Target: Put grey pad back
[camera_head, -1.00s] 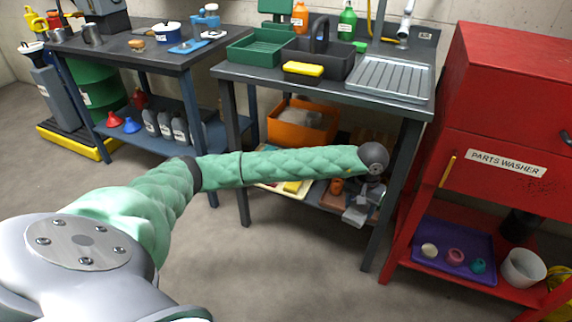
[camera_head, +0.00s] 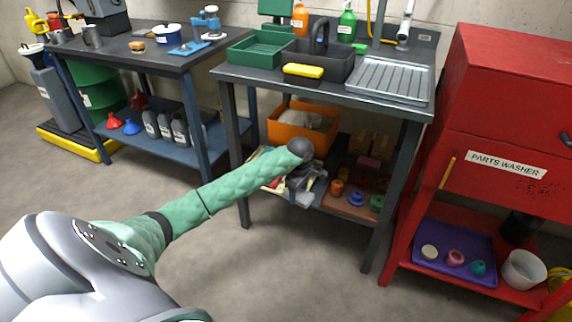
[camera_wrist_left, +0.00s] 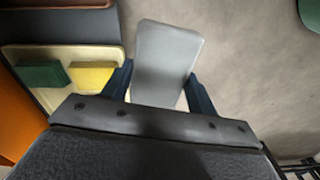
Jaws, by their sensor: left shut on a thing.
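The grey pad (camera_wrist_left: 165,60) is a pale, round-cornered slab between the two dark fingers of my left gripper (camera_wrist_left: 160,92), which is shut on it. In the left wrist view it sticks out past the fingertips, with floor behind its far part. A cream tray (camera_wrist_left: 16,52) lies below and to the left, holding a green pad (camera_wrist_left: 40,75) and a yellow pad (camera_wrist_left: 92,76); its right part is hidden by my gripper. In the head view my left gripper (camera_head: 305,192) is at the lower shelf of the sink table, covering most of the tray. My right gripper is out of view.
An orange bin (camera_head: 290,130) stands behind the tray and shows in the left wrist view (camera_wrist_left: 15,120). A brown tray (camera_head: 348,207) with small coloured parts lies to its right. Table legs flank the shelf. The red parts washer (camera_head: 500,130) stands at right; the floor in front is clear.

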